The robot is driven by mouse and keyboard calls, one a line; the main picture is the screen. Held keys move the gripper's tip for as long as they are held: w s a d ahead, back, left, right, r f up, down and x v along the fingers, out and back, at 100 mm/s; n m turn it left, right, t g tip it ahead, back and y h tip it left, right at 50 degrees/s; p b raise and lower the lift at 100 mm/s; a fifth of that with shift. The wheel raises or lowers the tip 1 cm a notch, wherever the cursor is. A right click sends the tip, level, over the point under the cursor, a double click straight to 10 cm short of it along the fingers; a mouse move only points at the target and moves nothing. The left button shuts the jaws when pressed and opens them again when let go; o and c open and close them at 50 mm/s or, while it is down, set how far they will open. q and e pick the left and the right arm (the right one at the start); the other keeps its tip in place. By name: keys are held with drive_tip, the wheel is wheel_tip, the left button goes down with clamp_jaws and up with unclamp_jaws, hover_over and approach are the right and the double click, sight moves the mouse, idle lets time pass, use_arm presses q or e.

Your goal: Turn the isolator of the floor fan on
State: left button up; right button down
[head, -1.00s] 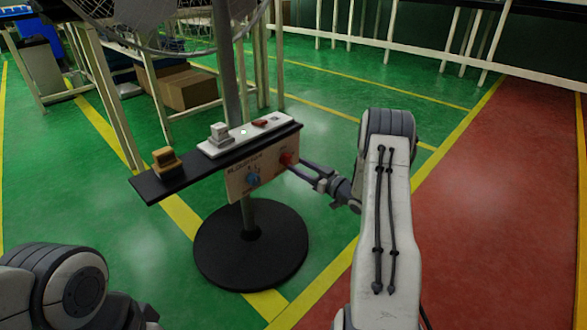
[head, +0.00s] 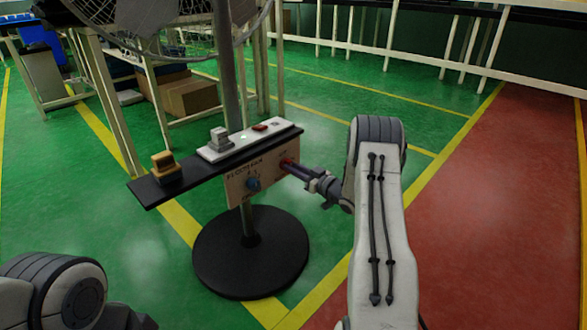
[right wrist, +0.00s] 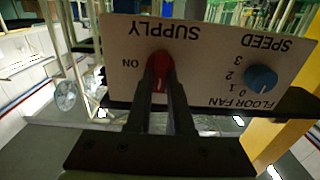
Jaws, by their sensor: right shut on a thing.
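The fan's control panel (head: 262,176) hangs under a dark shelf on the fan's pole. Its red SUPPLY knob (right wrist: 158,58) shows in the right wrist view, where the panel appears upside down; an ON label is to the knob's left. The red knob (head: 286,162) is partly hidden by my gripper in the head view. My right gripper (right wrist: 161,74) is shut on this knob, a finger on each side; it also shows in the head view (head: 293,168). The knob's exact setting is hard to tell. My left gripper is out of view.
A blue SPEED knob (right wrist: 260,78) sits beside the red one, near 0 and 1. The shelf (head: 146,190) carries a yellow-brown block (head: 165,167) and a white plate (head: 248,138) with small parts. The round base (head: 250,275) stands on open green floor.

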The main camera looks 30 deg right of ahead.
drive_tip(key=m+p, duration=0.4)
drive_tip(key=p, duration=0.1)
drive_tip(key=shift+r, duration=0.2)
drive_tip(key=m+p, duration=0.2)
drive_tip(key=m, duration=0.2)
drive_tip(key=m+p, duration=0.2)
drive_tip(key=m, duration=0.3)
drive_tip(key=f+m+p, duration=0.1)
drive_tip(key=m+p, duration=0.1)
drive_tip(key=m, duration=0.2)
drive_tip(key=shift+d+m, duration=0.2)
drive_tip(key=shift+m, duration=0.2)
drive_tip(key=c, duration=0.8)
unclamp_jaws()
drive_tip(key=shift+p, duration=0.3)
